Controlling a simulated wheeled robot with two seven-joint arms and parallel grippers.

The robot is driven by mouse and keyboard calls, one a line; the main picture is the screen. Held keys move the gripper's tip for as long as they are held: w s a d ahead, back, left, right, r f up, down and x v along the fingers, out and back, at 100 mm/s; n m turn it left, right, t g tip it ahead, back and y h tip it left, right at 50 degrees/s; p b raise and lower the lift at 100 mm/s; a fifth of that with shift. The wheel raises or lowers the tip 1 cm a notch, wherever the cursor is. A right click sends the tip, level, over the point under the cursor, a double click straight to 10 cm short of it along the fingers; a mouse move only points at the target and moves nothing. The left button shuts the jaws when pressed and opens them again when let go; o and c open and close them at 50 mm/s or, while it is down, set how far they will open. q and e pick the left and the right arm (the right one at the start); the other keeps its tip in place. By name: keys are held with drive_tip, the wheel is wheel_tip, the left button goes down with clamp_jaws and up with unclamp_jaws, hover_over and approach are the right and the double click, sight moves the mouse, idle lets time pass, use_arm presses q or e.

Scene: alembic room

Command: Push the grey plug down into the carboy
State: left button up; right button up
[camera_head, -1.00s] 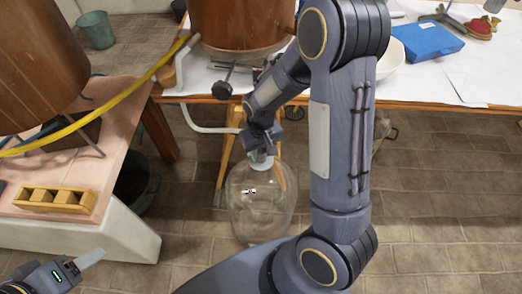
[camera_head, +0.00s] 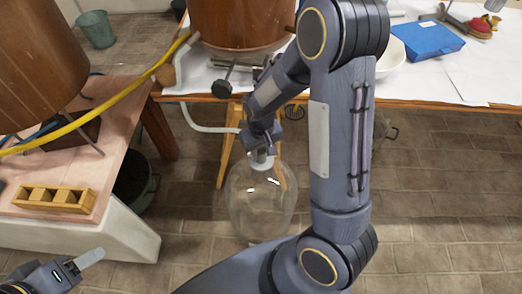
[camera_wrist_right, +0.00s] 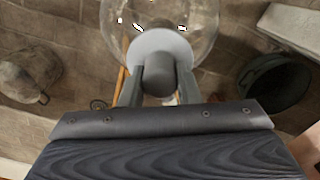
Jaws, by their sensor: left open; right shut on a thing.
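The clear glass carboy (camera_head: 260,205) stands upright on the floor at the middle of the head view, and part of its round body shows in the right wrist view (camera_wrist_right: 204,28). My right gripper (camera_head: 262,148) is directly above its mouth. In the right wrist view the fingers (camera_wrist_right: 160,88) are shut on the grey plug (camera_wrist_right: 160,72), one on each side. A pale round rim (camera_wrist_right: 160,44) lies around the plug; how deep the plug sits cannot be told. My left gripper (camera_head: 82,266) is open and empty at the lower left, far from the carboy.
A white-topped table (camera_head: 440,78) with a blue case (camera_head: 427,41) stands behind. A copper vessel (camera_head: 238,25) is above the carboy. A pink bench (camera_head: 105,175) holds a wooden rack (camera_head: 54,199) at left; a dark bucket (camera_wrist_right: 273,82) stands beside it. A yellow hose (camera_head: 110,109) crosses the left.

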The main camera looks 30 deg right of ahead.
drive_tip(key=shift+f+b, duration=0.45)
drive_tip(key=shift+f, duration=0.2)
idle(1.4)
drive_tip(key=o, duration=1.1)
drive_tip(key=shift+c, duration=0.2)
drive_tip(key=shift+r, duration=0.15)
drive_tip(key=shift+r+p, duration=2.9)
drive_tip(key=shift+r, duration=0.45)
